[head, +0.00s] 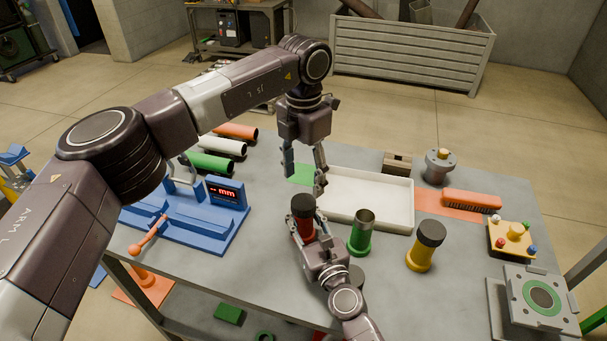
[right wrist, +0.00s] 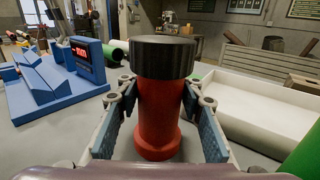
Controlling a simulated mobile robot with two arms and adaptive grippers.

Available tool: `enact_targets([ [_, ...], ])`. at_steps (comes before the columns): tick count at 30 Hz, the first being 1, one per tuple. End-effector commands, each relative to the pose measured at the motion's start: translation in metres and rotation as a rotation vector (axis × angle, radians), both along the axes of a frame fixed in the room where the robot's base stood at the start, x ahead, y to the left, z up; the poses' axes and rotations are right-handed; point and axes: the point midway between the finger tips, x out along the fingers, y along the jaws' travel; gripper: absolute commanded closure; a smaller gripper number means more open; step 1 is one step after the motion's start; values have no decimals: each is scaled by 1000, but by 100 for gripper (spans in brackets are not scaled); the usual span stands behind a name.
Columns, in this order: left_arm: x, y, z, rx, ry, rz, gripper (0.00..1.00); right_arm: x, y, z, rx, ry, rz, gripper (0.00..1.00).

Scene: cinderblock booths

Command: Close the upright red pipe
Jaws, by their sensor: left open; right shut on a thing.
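The red pipe (head: 306,229) stands upright near the front middle of the table. A black cap (head: 303,205) sits on its top; it also shows in the right wrist view (right wrist: 163,56), level on the red pipe (right wrist: 158,118). I cannot tell how tightly it is seated. My right gripper (head: 306,219) is shut around the pipe below the cap, with a finger on each side in the right wrist view (right wrist: 158,86). My left gripper (head: 305,179) is open and empty, pointing down just above and behind the cap, apart from it in the picture.
An open green pipe (head: 361,234) and a black-capped yellow pipe (head: 425,250) stand to the right. A white tray (head: 399,218) lies behind. A blue measuring fixture (head: 215,230) is on the left. Several pipes lie at the back left.

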Motion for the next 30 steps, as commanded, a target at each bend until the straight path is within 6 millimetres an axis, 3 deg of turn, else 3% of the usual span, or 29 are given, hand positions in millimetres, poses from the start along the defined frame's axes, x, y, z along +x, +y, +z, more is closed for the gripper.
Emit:
enact_targets([
  [6,0,0,3,-1,-1,85,43,0,0,0,0,0,0,100],
  [17,0,0,0,0,0,85,43,0,0,0,0,0,0,100],
  [30,-1,0,-60,-1,2,85,43,0,0,0,0,0,0,100],
])
